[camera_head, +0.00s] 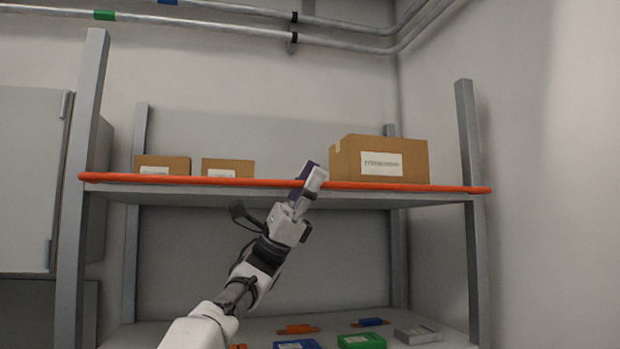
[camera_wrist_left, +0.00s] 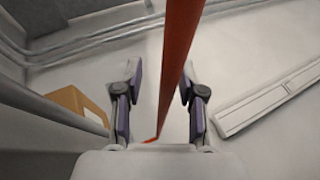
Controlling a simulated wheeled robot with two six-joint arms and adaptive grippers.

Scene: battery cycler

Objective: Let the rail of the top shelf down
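The orange rail (camera_head: 400,187) runs level along the front edge of the top shelf (camera_head: 420,200), from the left post to the right post. My left gripper (camera_head: 312,178) is at the rail, just left of the large box. In the left wrist view the rail (camera_wrist_left: 178,55) passes between the two purple-padded fingers of this gripper (camera_wrist_left: 161,82). The fingers stand apart, with a gap visible on the left side of the rail; on the right the rail looks close to the finger. Contact cannot be told. My right gripper is not in view.
A large carton (camera_head: 381,158) and two smaller cartons (camera_head: 162,166) (camera_head: 228,168) stand on the top shelf behind the rail. Several coloured items, including a green one (camera_head: 362,342), lie on the lower shelf. A grey cabinet (camera_head: 30,180) is at left, and a wall closes the right side.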

